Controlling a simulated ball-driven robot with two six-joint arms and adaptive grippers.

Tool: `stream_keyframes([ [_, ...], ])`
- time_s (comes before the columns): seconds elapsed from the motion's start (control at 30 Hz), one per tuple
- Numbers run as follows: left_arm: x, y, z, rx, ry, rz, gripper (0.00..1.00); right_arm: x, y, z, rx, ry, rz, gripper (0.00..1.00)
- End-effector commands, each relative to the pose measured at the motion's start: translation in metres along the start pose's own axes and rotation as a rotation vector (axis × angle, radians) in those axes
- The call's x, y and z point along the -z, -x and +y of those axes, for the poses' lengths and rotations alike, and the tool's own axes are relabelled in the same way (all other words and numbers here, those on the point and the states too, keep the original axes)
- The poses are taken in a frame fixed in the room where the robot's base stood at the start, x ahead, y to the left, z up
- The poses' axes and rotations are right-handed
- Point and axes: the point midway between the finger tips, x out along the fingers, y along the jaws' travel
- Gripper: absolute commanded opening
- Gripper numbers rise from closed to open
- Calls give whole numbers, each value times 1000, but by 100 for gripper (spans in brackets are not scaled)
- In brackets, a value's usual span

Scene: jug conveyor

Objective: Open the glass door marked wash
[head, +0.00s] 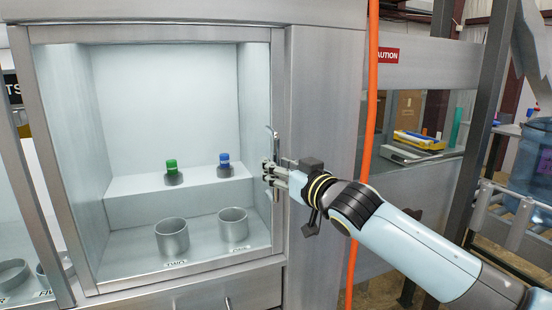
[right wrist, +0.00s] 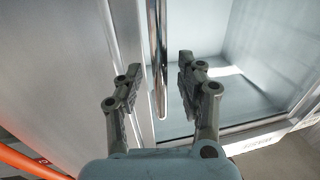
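A glass door in a metal frame (head: 151,34) stands in front of a lit cabinet and looks closed. My right gripper (head: 268,173) is at the handle's lower part. In the right wrist view my right gripper (right wrist: 156,80) is open, with the handle's lower end between its spread fingers and a gap on both sides. My left gripper is not in view.
Behind the glass, a green-capped bottle (head: 172,172) and a blue-capped bottle (head: 225,166) stand on a step above two grey cups (head: 172,237). An orange hose (head: 369,100) hangs right of the cabinet. A drawer front (head: 205,296) is below the door.

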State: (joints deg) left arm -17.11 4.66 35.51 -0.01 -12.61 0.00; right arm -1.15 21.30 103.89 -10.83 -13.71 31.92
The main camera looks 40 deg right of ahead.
Motion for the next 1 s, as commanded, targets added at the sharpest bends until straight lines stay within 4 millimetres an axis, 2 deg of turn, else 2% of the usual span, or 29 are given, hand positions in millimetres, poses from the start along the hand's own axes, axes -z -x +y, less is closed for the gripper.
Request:
stream_keyframes([
  [0.13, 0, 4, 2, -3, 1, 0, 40, 0, -11, 0, 0, -1, 0, 38],
  [0.4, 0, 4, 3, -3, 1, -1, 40, -1, -12, 0, 0, 0, -1, 38],
  [0.7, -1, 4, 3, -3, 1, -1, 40, -1, -12, 0, 0, 0, -1, 0],
  [1.0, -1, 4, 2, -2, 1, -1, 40, -1, -12, 0, 0, 0, -1, 0],
])
